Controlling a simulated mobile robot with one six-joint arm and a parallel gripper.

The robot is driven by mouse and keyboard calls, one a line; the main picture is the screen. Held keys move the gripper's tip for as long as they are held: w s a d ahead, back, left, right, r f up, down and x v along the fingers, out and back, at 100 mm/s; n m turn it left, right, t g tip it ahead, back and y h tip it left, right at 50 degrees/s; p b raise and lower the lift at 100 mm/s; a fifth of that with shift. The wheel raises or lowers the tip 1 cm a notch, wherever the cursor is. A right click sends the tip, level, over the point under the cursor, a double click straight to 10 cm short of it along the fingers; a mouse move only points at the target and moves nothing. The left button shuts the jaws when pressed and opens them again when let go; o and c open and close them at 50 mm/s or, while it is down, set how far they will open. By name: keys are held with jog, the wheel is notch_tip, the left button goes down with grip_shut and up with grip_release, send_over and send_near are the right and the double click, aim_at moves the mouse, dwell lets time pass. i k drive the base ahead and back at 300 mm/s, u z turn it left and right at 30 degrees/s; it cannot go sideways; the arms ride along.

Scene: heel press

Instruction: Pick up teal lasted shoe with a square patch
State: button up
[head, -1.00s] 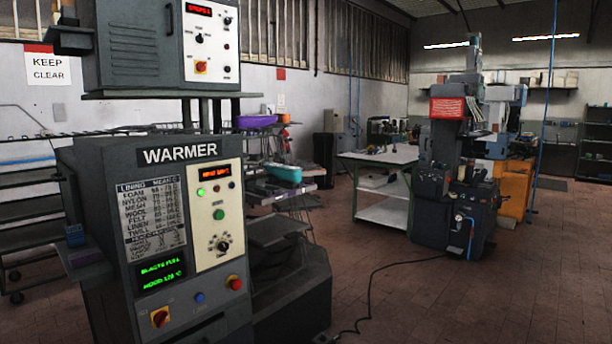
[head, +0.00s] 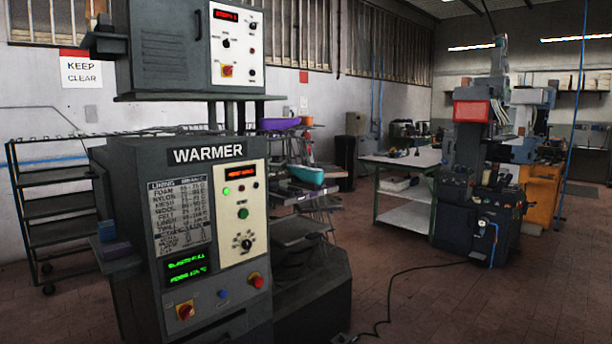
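A teal shoe-like object (head: 306,175) sits on a rack behind the warmer machine, right of its panel. It is small and partly hidden, and I cannot make out a square patch on it. A purple item (head: 280,124) lies on a higher level of the same rack. My gripper is not in the head view.
The grey WARMER machine (head: 208,230) fills the left front. A dark cable (head: 410,268) runs over the floor from its base. A white-topped table (head: 405,160) and a tall dark machine (head: 475,180) stand at the right. Brown floor (head: 480,310) is open at the front right.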

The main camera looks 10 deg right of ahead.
aim_at(307, 175)
jog(key=i, duration=0.9)
jog(key=z, duration=0.7)
jog(key=k, duration=0.15)
jog(key=u, duration=3.05)
